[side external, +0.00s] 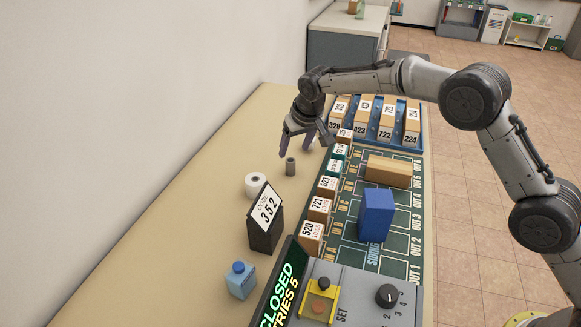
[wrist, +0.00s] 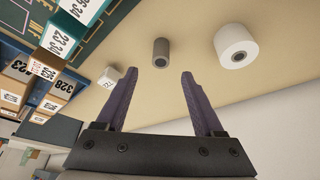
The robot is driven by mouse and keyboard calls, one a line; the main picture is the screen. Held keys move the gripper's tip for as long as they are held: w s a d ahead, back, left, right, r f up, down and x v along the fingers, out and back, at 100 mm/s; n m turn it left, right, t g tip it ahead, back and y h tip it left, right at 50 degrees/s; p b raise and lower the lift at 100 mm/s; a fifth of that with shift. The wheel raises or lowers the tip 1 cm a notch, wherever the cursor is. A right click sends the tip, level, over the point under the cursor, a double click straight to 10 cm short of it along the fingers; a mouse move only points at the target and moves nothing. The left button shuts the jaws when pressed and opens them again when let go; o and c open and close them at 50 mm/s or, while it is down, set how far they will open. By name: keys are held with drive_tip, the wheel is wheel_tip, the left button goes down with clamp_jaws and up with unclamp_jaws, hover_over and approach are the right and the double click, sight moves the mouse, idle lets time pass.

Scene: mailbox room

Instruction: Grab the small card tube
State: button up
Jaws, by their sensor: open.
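The small card tube (side external: 291,166) is a short grey-brown hollow cylinder standing on the tan table. In the wrist view the tube (wrist: 161,52) shows its dark open end, beyond the fingertips and roughly centred between them. My gripper (side external: 302,147) is above and close to the tube in the side view. In the wrist view my gripper (wrist: 160,72) has its two purple-grey fingers spread with nothing between them. I cannot tell the exact gap from fingertips to tube.
Numbered boxes (side external: 320,208) line the green board's edge. A small white block (wrist: 110,77) lies near the left finger. Table left of the tube is clear.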

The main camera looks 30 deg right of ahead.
sight(291, 161)
drive_tip(key=x, duration=0.7)
drive_tip(key=shift+s+f, duration=0.1)
drive_tip(key=shift+f, duration=0.05)
clamp_jaws()
